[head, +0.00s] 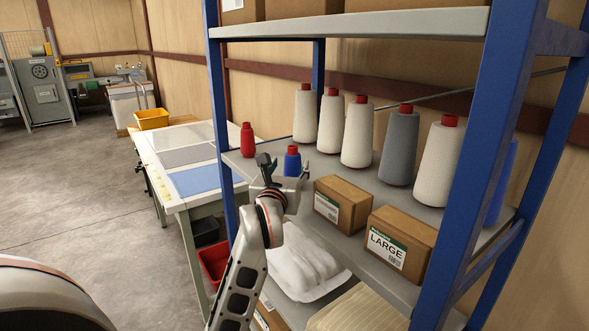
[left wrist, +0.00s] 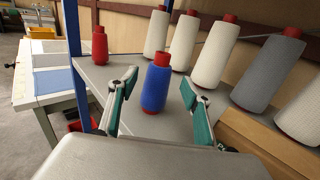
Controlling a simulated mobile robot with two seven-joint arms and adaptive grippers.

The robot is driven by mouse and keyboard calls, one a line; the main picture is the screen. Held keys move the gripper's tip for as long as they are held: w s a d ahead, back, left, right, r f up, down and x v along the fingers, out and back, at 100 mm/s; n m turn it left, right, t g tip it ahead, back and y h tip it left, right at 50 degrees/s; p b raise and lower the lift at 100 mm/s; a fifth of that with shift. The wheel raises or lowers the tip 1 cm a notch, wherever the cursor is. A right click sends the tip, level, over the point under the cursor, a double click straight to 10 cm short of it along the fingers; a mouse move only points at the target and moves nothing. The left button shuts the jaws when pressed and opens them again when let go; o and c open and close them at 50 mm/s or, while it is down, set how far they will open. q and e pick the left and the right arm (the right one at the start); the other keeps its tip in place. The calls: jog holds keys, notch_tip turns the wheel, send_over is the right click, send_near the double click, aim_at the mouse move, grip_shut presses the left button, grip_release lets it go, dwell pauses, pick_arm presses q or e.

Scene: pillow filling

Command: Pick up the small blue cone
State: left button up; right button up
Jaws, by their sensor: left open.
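The small blue cone (head: 292,159) with a red top stands upright near the left end of the middle shelf (head: 345,172). My left gripper (head: 284,168) is open in front of the cone and partly covers its lower part in the head view. In the left wrist view the blue cone (left wrist: 156,86) stands between the two open green-padded fingers of the left gripper (left wrist: 158,84), a little beyond them as far as I can tell. No contact shows. My right gripper is in neither view.
A small red cone (head: 247,140) stands to the left, near the blue upright (head: 220,120). Large white cones (head: 358,133) and a grey cone (head: 399,148) stand behind to the right. Cardboard boxes (head: 341,204) sit at the shelf's front, right of the gripper.

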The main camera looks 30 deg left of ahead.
aim_at(291, 160)
pick_arm(q)
jog(key=x, duration=0.4)
jog(key=shift+w+a+p, duration=0.15)
jog(key=shift+w+p, duration=0.05)
jog(key=shift+p, duration=0.15)
jog(key=shift+r, duration=0.1)
jog(key=c, duration=1.3)
